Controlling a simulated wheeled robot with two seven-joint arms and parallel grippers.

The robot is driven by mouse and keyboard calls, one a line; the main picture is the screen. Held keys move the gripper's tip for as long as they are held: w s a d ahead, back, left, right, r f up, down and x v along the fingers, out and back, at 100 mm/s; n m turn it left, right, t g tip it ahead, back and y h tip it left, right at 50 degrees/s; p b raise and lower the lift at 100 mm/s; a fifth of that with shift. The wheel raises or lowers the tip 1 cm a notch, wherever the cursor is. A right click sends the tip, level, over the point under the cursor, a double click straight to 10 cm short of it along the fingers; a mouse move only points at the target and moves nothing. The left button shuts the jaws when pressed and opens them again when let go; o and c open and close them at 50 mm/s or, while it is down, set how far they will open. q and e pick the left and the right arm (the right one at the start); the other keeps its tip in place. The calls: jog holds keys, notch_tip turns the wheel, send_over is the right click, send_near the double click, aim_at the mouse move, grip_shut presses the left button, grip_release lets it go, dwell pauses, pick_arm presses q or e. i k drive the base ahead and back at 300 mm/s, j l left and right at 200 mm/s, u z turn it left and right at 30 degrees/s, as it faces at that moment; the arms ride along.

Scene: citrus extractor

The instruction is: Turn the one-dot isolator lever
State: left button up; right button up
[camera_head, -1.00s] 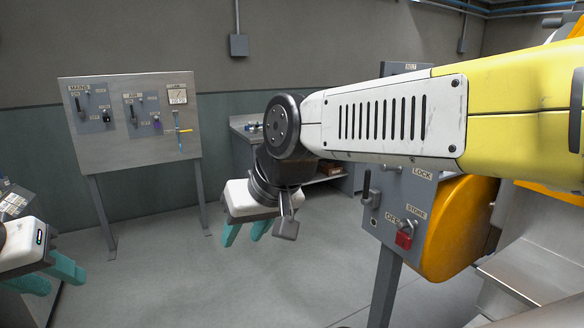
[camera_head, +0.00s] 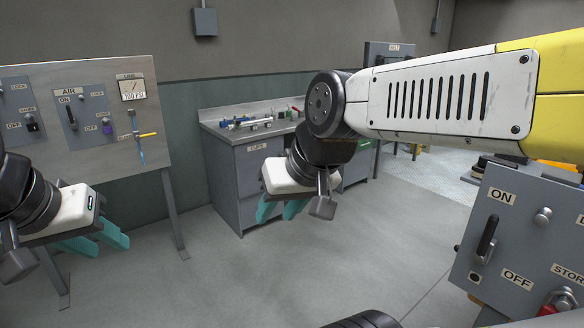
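An isolator panel (camera_head: 515,238) stands at the right edge, partly cut off. Its dark lever (camera_head: 487,238) stands near upright between an ON label (camera_head: 501,197) and an OFF label (camera_head: 516,280). A single dark round mark (camera_head: 474,278) is below the lever; I cannot tell if it is the one-dot marking. My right gripper (camera_head: 282,211) hangs empty mid-view, well left of this panel, its teal fingers apart. My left gripper (camera_head: 98,242) is empty at the left, in front of the wall-side board, its teal fingers apart. Neither gripper touches a lever.
A board (camera_head: 150,75) at the left carries an AIR lever (camera_head: 70,115), a purple padlock (camera_head: 107,127), a gauge (camera_head: 132,90) and a yellow-handled valve (camera_head: 140,137). A grey workbench (camera_head: 235,160) stands behind my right gripper. A red padlock (camera_head: 563,299) is at lower right. The middle floor is open.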

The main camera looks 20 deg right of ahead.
aim_at(479, 257)
jog(key=i+z, duration=0.2)
jog(key=z, duration=0.2)
jog(key=i+j+z, duration=0.1)
jog(key=z, duration=0.3)
jog(key=i+j+z, duration=0.15)
jog(key=i+z, duration=0.15)
jog(key=z, duration=0.15)
jog(key=i+j+z, duration=0.15)
jog(key=z, duration=0.25)
jog(key=i+j+z, duration=0.15)
jog(key=j+z, duration=0.25)
jog(key=i+j+z, duration=0.1)
jog(key=z, duration=0.35)
jog(key=i+j+z, duration=0.2)
jog(key=z, duration=0.25)
jog(key=i+j+z, duration=0.1)
jog(key=z, duration=0.35)
jog(key=j+z, duration=0.45)
jog(key=i+j+z, duration=0.1)
jog(key=z, duration=0.35)
jog(key=i+j+z, duration=0.25)
jog(key=j, duration=0.15)
jog(key=j+z, duration=0.25)
jog(key=j, duration=0.15)
